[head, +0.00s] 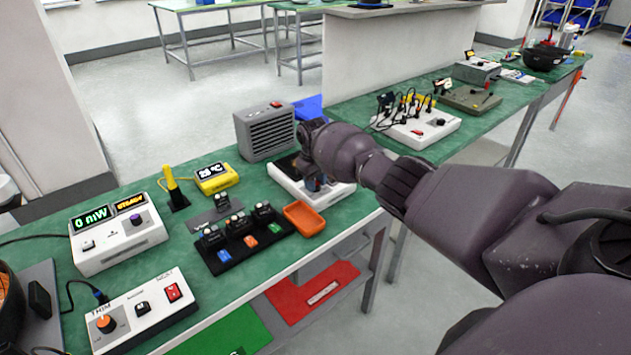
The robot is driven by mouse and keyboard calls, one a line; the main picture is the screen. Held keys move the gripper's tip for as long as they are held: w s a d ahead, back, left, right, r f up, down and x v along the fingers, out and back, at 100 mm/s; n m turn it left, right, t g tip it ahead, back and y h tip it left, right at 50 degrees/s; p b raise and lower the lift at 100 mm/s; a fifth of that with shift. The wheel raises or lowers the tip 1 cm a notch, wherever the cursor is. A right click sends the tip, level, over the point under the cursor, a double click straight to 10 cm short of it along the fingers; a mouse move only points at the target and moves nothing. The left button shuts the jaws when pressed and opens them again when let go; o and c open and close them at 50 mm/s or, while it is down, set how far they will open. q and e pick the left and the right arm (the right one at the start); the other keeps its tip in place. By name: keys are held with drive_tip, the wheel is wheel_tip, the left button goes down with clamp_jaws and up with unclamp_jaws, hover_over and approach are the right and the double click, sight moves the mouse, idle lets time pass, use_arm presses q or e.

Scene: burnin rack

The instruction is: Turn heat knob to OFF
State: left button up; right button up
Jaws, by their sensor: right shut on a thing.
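A white unit (337,196) with a dark top panel lies on the green bench, beside a grey vented box (264,132). My right gripper (314,183) reaches down over this unit from the right, with its fingers at the top panel. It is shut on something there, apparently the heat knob. The wrist and fingers hide the knob, so its marks and setting cannot be read. My left gripper is not in view.
An orange tray (304,218) and a black fixture tray (240,240) lie close in front of the unit. A power meter (119,234), a yellow thermometer (215,178) and a TRIM box (139,310) stand to the left. A white box with cables (418,130) stands behind my right arm.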

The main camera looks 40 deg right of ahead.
drive_tip(key=n, duration=0.3)
drive_tip(key=shift+n, duration=0.3)
drive_tip(key=n, duration=0.3)
drive_tip(key=shift+n, duration=0.3)
drive_tip(key=n, duration=0.4)
drive_tip(key=shift+s+f+n+t, duration=0.1)
drive_tip(key=shift+n+t, duration=0.2)
drive_tip(key=shift+n+y+b, duration=0.3)
drive_tip(key=shift+n+b, duration=0.15)
drive_tip(key=shift+n, duration=1.25)
drive_tip(key=o, duration=0.9)
drive_tip(key=shift+o, duration=0.2)
drive_tip(key=shift+r, duration=0.2)
